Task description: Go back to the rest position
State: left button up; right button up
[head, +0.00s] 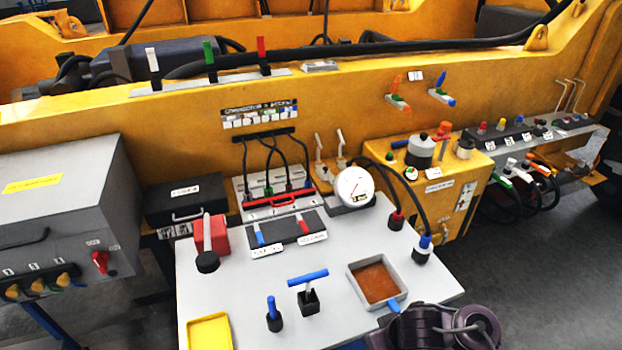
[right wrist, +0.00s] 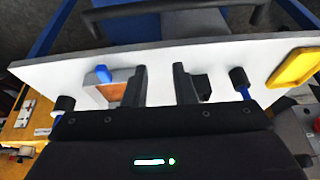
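My right gripper (right wrist: 160,88) is open in the right wrist view, its two dark fingers apart with only the white table between them. In the head view my dark right arm comes in at the bottom right corner, and its fingertips cannot be made out. My left gripper is in neither view. The white table (head: 240,300) lies in front of me. A grey tray with a brown bottom (head: 378,281) stands at its right, close to my right arm. It also shows beside the fingers in the right wrist view (right wrist: 112,92).
A blue T-handle on a black block (head: 307,277), a blue-topped black plug (head: 273,314) and a yellow tray (head: 210,332) stand on the table. Behind are a red block (head: 212,234) and a round gauge (head: 354,186). A grey cabinet (head: 65,205) stands left. Grey floor (head: 540,260) is open at right.

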jog(key=s+a+f+m+g+y+b, duration=0.1)
jog(key=s+f+b, duration=0.25)
jog(key=f, duration=1.25)
jog(key=s+a+f+m+g+y+b, duration=0.1)
jog(key=s+f+m+b, duration=0.2)
jog(key=f, duration=1.3)
jog(key=s+d+f+n+h+b, duration=0.1)
jog(key=s+d+f, duration=0.4)
jog(key=s+f, duration=0.5)
jog(key=s+d+f+n+g+h+b, duration=0.1)
jog(key=s+d+f+b, duration=0.3)
jog(key=s+f, duration=0.7)
jog(key=s+d+h, duration=0.1)
jog(key=s, duration=0.2)
jog(key=shift+s+d+h, duration=0.15)
jog(key=shift+s+h, duration=0.15)
jog(key=shift+h, duration=0.1)
